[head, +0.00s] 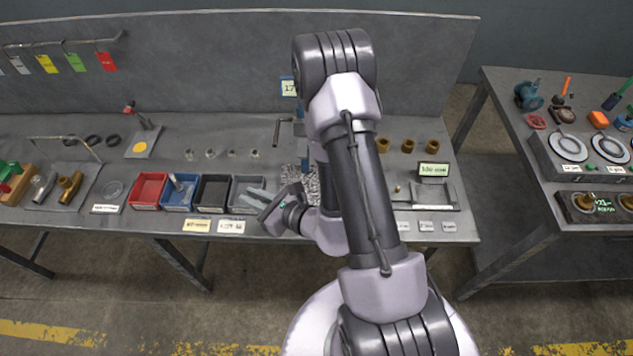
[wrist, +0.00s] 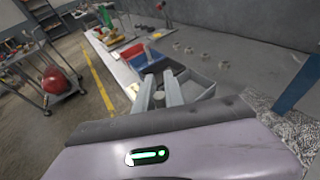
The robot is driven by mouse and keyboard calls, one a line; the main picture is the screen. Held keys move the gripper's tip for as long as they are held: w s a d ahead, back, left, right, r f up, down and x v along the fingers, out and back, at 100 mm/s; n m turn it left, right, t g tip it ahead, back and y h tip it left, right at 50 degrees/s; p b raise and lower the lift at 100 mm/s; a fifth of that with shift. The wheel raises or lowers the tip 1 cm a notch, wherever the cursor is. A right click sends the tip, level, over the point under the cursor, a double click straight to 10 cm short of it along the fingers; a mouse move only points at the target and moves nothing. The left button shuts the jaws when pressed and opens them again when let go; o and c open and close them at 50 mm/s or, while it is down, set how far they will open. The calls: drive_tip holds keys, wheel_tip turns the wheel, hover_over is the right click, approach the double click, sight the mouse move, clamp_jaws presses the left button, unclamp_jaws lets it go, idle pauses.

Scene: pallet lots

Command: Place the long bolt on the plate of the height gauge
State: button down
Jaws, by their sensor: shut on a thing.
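My gripper (head: 254,197) is over the dark grey bin at the bench front, left of the height gauge. In the wrist view its two fingers (wrist: 160,92) are close together around something small; the long bolt between them is mostly hidden and its shape cannot be made out. The height gauge stands behind my arm, with a blue post (head: 300,125) and a speckled grey plate (head: 311,180), partly covered by my arm. In the wrist view the speckled plate (wrist: 290,128) and blue post (wrist: 301,84) show at the right.
Red (head: 149,189), blue (head: 180,192), black (head: 213,192) and grey (head: 246,192) bins line the bench front; a rod-like thing (head: 176,183) stands in the blue one. Several small nuts (head: 210,154) sit behind. Brass parts (head: 408,146) and a display (head: 433,171) are at the right.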

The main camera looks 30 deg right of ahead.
drive_tip(key=w+d+f+b, duration=0.1)
drive_tip(key=w+d+b, duration=0.1)
drive_tip(key=d, duration=0.3)
drive_tip(key=w+d+f+b, duration=0.2)
drive_tip(key=d+b, duration=0.3)
drive_tip(key=w+d+f+b, duration=0.1)
drive_tip(key=d+f+b, duration=0.1)
drive_tip(key=d, duration=0.3)
drive_tip(key=shift+w+f+b, duration=0.25)
drive_tip(key=shift+w+b, duration=0.15)
drive_tip(key=shift+b, duration=0.3)
drive_tip(key=shift+f, duration=0.2)
drive_tip(key=c, duration=1.4)
unclamp_jaws()
drive_tip(key=shift+c, duration=0.2)
